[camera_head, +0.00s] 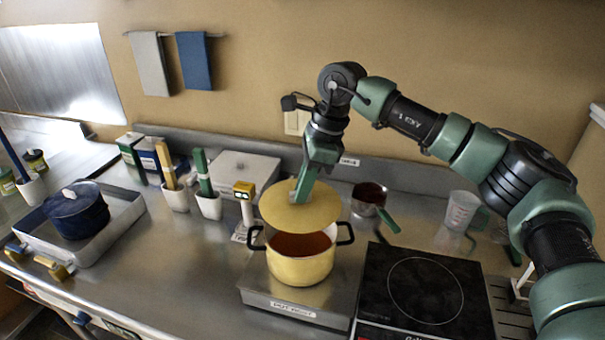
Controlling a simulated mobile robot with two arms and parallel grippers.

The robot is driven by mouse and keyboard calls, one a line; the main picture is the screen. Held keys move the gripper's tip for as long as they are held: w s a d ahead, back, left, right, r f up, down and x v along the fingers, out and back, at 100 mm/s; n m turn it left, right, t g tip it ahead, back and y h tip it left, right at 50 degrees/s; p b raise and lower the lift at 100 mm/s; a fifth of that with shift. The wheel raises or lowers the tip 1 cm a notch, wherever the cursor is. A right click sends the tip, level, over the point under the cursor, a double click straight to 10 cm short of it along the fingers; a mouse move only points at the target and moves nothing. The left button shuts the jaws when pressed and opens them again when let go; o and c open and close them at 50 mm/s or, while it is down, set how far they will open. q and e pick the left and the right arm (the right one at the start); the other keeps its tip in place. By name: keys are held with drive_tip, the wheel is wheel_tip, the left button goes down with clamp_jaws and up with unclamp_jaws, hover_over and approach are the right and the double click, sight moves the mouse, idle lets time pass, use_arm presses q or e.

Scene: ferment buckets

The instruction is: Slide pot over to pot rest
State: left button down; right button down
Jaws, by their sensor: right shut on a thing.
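A yellow pot (300,268) with two black side handles stands upright on the grey pot rest (258,297), a low metal block with a label on its front. The pot is uncovered and shows reddish-brown contents. My right gripper (303,193) is shut on the yellow lid (322,211) near its middle. It holds the lid above the back of the pot, apart from the rim. The grip point on the lid is hidden by the fingers. My left gripper is not in view.
A black cooktop (378,312) with a ring marking lies right of the pot rest, bare. Behind are a small saucepan (369,194) with a green handle and a measuring cup (461,210). A yellow-topped post (245,196) stands close behind-left. A blue pot (77,214) sits in a tray at left.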

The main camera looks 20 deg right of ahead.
sight(303, 211)
drive_tip(key=shift+w+f+b, duration=0.1)
drive_tip(key=shift+f+b, duration=1.9)
drive_tip(key=shift+f, duration=1.2)
drive_tip(key=shift+f+b, duration=0.15)
drive_tip(key=shift+b, duration=0.35)
drive_tip(key=c, duration=0.9)
unclamp_jaws()
drive_tip(key=shift+c, duration=0.2)
